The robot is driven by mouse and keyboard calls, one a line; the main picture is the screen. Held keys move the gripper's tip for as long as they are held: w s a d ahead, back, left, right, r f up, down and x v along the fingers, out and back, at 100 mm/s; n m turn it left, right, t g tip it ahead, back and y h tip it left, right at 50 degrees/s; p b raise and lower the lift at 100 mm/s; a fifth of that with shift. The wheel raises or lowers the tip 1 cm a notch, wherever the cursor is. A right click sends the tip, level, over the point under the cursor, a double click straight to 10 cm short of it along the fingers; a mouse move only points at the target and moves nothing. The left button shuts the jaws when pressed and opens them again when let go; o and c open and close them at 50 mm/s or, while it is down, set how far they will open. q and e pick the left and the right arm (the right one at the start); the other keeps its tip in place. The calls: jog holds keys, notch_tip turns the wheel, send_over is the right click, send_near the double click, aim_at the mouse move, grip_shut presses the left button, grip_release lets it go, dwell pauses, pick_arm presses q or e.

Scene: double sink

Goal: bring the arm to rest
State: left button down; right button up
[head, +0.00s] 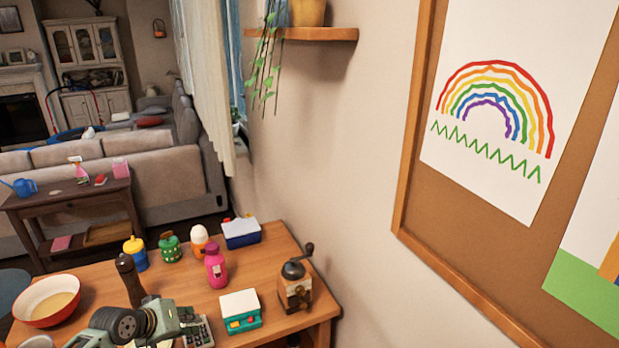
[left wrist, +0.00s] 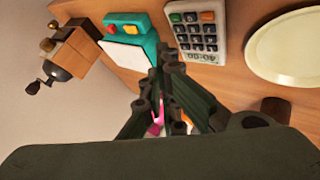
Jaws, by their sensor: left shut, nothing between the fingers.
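My left gripper (head: 184,320) is low over the front of the wooden table in the head view. Its fingers also show in the left wrist view (left wrist: 165,95), closed together and holding nothing. A grey calculator (head: 203,335) lies close beside the fingers and partly behind them; it also shows in the left wrist view (left wrist: 197,38). Whether the fingers touch anything is not clear. My right gripper is in neither view.
On the wooden table (head: 275,270) stand a teal box (head: 241,323), a coffee grinder (head: 295,285), a pink bottle (head: 216,268), a dark mill (head: 129,278) and a red-rimmed bowl (head: 48,318). A pale plate (left wrist: 290,45) lies beyond the calculator. A wall bounds the right side.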

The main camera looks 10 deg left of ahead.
pick_arm(q)
jog(key=s+d+f+m+g, duration=0.2)
jog(key=s+d+f+m, duration=0.1)
jog(key=s+d, duration=0.7)
jog(key=s+d+f+m+g, duration=0.2)
jog(key=s+d+f+m, duration=0.1)
jog(key=s+d, duration=0.6)
jog(key=s+a+r+m+g+y, duration=0.1)
jog(key=s+r, duration=0.2)
jog(key=s, duration=0.5)
jog(key=s+a+r+y, duration=0.1)
jog(key=s+r+y, duration=0.15)
jog(key=s, duration=0.55)
notch_tip(320, 180, down, 31)
jog(key=g+b, duration=0.1)
jog(key=b, duration=0.5)
jog(key=s+a+f+b, duration=0.1)
jog(key=s+f+b, duration=0.1)
jog(key=s+f, duration=0.7)
jog(key=s+a+f+g+b, duration=0.1)
jog(key=s+f+b, duration=0.2)
jog(key=s+f, duration=0.6)
notch_tip(320, 180, down, 5)
jog(key=shift+a+r+m+g+h+b, duration=0.2)
jog(key=shift+m+g+h+b, duration=0.1)
jog(key=shift+h, duration=0.05)
